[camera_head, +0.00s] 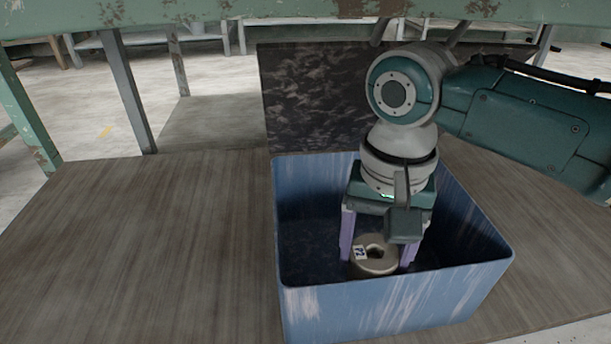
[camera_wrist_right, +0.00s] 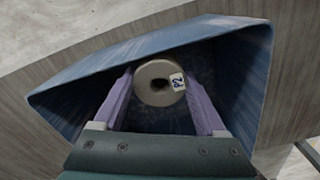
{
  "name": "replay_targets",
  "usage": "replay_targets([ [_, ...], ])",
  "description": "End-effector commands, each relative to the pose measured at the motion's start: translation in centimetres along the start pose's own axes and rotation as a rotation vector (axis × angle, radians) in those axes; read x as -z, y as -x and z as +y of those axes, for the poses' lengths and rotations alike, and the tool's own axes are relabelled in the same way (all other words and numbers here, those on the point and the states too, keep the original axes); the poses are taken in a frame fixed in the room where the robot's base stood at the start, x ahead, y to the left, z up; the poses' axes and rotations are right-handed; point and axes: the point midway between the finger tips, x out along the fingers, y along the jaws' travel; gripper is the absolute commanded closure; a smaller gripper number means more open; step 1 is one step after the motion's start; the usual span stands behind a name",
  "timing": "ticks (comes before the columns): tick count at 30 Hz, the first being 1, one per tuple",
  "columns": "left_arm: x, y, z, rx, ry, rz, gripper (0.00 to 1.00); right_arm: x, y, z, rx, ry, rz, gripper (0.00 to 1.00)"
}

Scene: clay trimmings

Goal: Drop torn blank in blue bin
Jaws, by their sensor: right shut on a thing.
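The blue bin (camera_head: 400,300) stands on a wooden board, and its walls also show in the right wrist view (camera_wrist_right: 200,37). My right gripper (camera_head: 378,256) reaches down inside the bin, its two purple fingers below the rim. It is shut on a beige ring-shaped blank (camera_head: 372,266) with a hole in the middle and a small white label with dark marks. In the right wrist view the blank (camera_wrist_right: 150,92) sits between the fingertips, above the dark bin floor. A tear in it cannot be made out. My left gripper is not in view.
The wooden board (camera_head: 150,240) is clear to the left of the bin. A dark mottled panel (camera_head: 315,100) stands behind the bin. A worn green table edge (camera_head: 230,18) crosses the top, with metal legs (camera_head: 128,90) at left.

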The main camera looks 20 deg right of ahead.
Motion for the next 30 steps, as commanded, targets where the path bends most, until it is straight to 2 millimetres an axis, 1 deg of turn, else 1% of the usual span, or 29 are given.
replay_targets([
  [1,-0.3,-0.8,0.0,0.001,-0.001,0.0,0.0,0.0,-1.0,-0.1,0.002,0.001,0.001,1.0],
  [5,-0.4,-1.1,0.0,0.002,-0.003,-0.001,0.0,0.0,-1.6,-0.1,0.002,0.0,0.001,1.0],
  [7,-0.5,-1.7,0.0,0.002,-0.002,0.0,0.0,0.0,-2.3,0.0,0.001,0.0,0.001,1.0],
  [12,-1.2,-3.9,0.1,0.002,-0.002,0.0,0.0,0.0,-5.4,0.0,0.001,0.0,0.001,1.0],
  [13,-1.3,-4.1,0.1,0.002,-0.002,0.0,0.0,0.0,-5.8,0.0,0.001,0.0,0.001,1.0],
  [15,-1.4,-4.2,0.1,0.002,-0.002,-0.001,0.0,0.0,-6.0,-0.1,0.003,0.0,0.002,1.0],
  [22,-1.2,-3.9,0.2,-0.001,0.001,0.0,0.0,0.0,-5.7,-0.1,0.003,0.0,0.002,1.0],
  [30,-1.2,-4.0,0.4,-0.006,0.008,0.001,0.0,0.0,-6.5,-0.1,0.002,0.0,0.001,1.0],
])
